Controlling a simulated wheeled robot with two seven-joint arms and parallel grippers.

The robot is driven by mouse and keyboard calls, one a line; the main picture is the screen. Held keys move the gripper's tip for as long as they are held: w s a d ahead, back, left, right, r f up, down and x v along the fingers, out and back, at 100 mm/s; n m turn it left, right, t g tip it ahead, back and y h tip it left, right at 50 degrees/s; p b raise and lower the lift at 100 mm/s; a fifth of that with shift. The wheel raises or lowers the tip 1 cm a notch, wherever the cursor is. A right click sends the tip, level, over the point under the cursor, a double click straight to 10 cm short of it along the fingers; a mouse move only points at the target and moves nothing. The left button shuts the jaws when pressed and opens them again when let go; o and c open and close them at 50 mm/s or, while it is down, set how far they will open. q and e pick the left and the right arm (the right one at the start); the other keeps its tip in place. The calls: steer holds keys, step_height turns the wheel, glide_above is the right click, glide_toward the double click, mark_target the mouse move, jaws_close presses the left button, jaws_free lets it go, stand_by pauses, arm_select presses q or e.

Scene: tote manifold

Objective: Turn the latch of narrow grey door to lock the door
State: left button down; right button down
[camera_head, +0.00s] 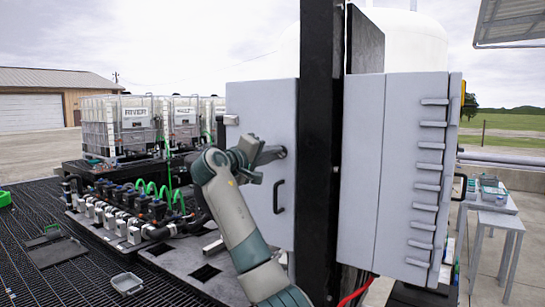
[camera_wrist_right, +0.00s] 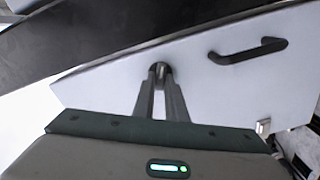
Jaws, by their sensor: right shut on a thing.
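The narrow grey door (camera_head: 258,112) stands upright left of a black post in the head view, with a black pull handle (camera_head: 279,197) on it. The door (camera_wrist_right: 240,85) and its handle (camera_wrist_right: 248,50) also fill much of the right wrist view. My right gripper (camera_head: 277,154) is at the door's face, above the handle. In the wrist view the right gripper's fingertips (camera_wrist_right: 159,74) are closed on the small dark latch (camera_wrist_right: 161,67) near the door's edge. The fingers hide most of the latch, so its turn angle is unclear. My left gripper is out of view.
A black post (camera_head: 320,150) rises right of the door. Pipes and valves (camera_head: 125,205) and white caged tanks (camera_head: 135,125) are at left. A small table (camera_head: 490,200) stands at far right.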

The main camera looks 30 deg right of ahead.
steer(key=n, duration=0.5)
stand_by(0.4)
steer(key=c, duration=1.8)
jaws_free()
steer(key=shift+w+a+f, duration=0.1)
steer(key=shift+a, duration=0.1)
steer(key=b+v, duration=0.8)
steer(key=v, duration=0.9)
steer(key=shift+a+f, duration=0.1)
